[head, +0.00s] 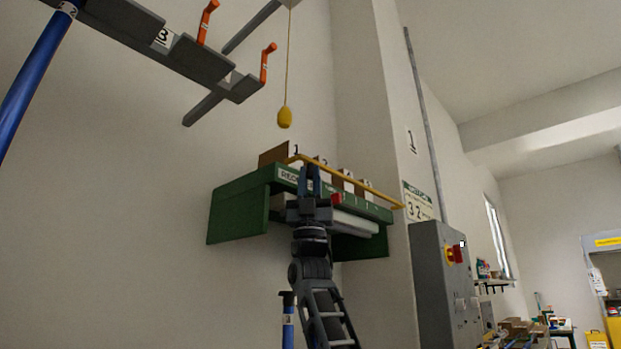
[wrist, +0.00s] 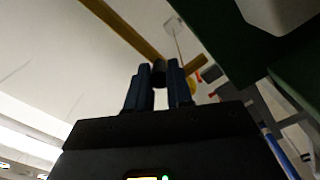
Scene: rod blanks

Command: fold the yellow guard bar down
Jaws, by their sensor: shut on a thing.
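The yellow guard bar (head: 376,193) runs along the upper front of the green rack (head: 232,215) in the head view, sloping down to the right in the picture. In the wrist view the bar (wrist: 124,29) crosses just beyond my fingertips. My gripper (head: 310,181) reaches up from below to the bar's left part. In the wrist view my gripper (wrist: 158,80) is shut on a short dark round piece (wrist: 159,72), which looks like a grip on the bar. The fingers hide how this piece joins the bar.
Numbered cards stand behind the bar. A yellow pull weight (head: 284,117) hangs on a cord above the rack. A grey overhead frame (head: 150,38) with orange hooks is at upper left. A grey control cabinet (head: 440,290) stands to the right.

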